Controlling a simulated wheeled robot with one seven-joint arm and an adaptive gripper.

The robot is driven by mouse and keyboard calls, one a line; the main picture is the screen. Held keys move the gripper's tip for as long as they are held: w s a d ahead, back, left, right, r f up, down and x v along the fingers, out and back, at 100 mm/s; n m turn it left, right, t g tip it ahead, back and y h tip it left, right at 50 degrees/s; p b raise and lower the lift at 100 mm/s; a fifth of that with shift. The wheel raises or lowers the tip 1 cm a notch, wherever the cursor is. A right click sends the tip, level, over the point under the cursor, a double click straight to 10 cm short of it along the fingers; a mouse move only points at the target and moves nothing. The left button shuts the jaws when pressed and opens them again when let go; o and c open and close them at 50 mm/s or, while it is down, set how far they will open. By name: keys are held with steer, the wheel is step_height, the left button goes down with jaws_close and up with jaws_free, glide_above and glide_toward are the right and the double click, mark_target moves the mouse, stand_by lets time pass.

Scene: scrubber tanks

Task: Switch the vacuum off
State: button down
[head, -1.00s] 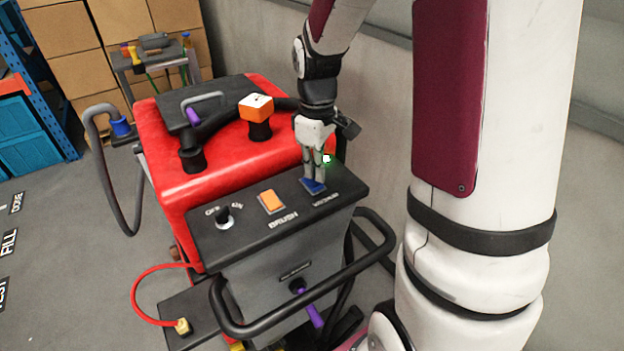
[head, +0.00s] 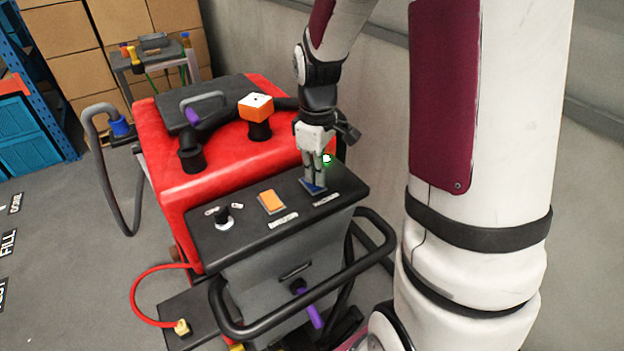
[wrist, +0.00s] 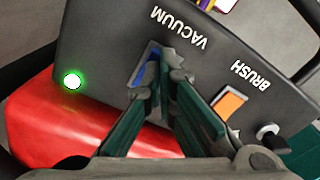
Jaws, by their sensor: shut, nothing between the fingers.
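The scrubber's dark control panel (head: 352,184) carries a blue rocker switch (head: 316,190) beside the VACUUM label (wrist: 183,29). In the wrist view the blue switch (wrist: 151,71) sits in a pale frame and is partly hidden by the fingertips. My gripper (head: 312,184) is shut and empty, pointing down, with its fingertips at the switch. In the wrist view the gripper (wrist: 168,72) covers one end of the switch. I cannot tell whether it presses. A green light (head: 327,159) glows at the panel's far edge; it also glows in the wrist view (wrist: 72,81).
An orange BRUSH switch (head: 271,201) and a black knob (head: 223,216) are left of the vacuum switch. A red tank (head: 190,158) with an orange-capped post (head: 256,107) stands behind. A black handlebar (head: 330,280) curves in front. A grey wall is at right.

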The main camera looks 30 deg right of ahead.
steer(key=shift+f, duration=0.5)
stand_by(0.3)
steer(key=shift+r+p, duration=1.6)
steer(key=shift+r, duration=1.95)
steer(key=s+a+r+m+t+b, duration=0.1)
steer(key=s+a+r, duration=0.2)
steer(key=r, duration=0.2)
steer(key=s+a+r+m+t, duration=0.1)
steer(key=s+a+r+m, duration=0.15)
steer(key=r, duration=0.25)
steer(key=s+a+r+m+t+b, duration=0.1)
steer(key=s+a, duration=0.2)
steer(key=s, duration=0.2)
steer(key=s+a+r+m+t, duration=0.1)
steer(key=s+a+r+t, duration=0.1)
steer(key=s, duration=0.4)
steer(key=shift+a+t+b, duration=0.3)
steer(key=shift+a+b, duration=0.1)
steer(key=shift+a, duration=0.1)
steer(key=shift+m, duration=0.25)
